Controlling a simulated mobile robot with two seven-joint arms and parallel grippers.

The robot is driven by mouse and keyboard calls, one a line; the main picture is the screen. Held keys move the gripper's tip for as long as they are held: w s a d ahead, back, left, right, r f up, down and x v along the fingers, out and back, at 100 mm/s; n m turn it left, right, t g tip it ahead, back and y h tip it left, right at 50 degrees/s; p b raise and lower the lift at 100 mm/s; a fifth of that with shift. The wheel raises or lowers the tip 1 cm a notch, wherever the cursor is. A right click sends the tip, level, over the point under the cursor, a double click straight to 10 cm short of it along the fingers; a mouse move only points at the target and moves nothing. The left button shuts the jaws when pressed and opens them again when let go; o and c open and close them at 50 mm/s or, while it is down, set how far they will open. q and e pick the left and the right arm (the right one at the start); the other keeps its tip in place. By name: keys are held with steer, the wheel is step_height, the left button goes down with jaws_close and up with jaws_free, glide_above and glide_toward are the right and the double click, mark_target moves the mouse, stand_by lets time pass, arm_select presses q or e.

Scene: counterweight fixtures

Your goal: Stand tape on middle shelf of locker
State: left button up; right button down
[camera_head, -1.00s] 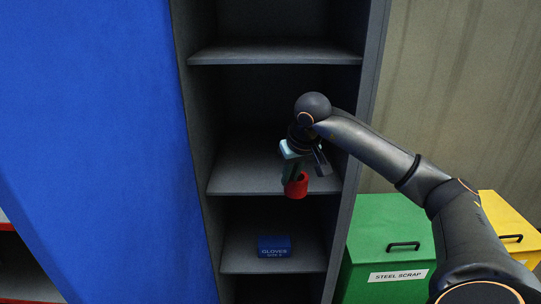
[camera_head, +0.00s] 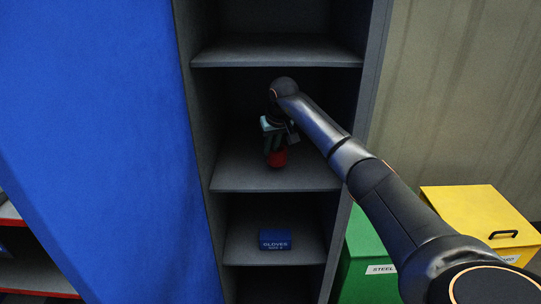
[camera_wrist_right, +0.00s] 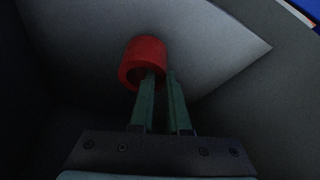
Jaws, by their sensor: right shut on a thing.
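The red tape roll (camera_head: 278,158) is in my right gripper (camera_head: 275,150), inside the locker over the middle shelf (camera_head: 240,175). In the right wrist view the tape (camera_wrist_right: 146,56) shows at the fingertips (camera_wrist_right: 158,80), with one finger in its hole and the other beside its wall. The gripper is shut on the tape. The pale grey shelf lies just beyond it in that view; I cannot tell whether the tape touches the shelf. The locker (camera_head: 355,130) is dark grey and open at the front. My left gripper is not in view.
An upper shelf (camera_head: 275,52) is above the arm. A blue gloves box (camera_head: 275,240) sits on the shelf below. The blue locker door (camera_head: 100,130) stands open at left. A green steel scrap bin (camera_head: 365,255) and a yellow bin (camera_head: 480,215) stand at right. The middle shelf looks otherwise clear.

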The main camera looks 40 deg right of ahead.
mark_target(272, 152)
steer(key=shift+w, duration=0.25)
step_height(272, 152, down, 3)
steer(key=shift+f+p, duration=0.2)
steer(key=shift+p, duration=0.35)
steer(key=shift+f, duration=0.2)
steer(key=c, duration=0.9)
jaws_free()
steer(key=shift+r, duration=0.15)
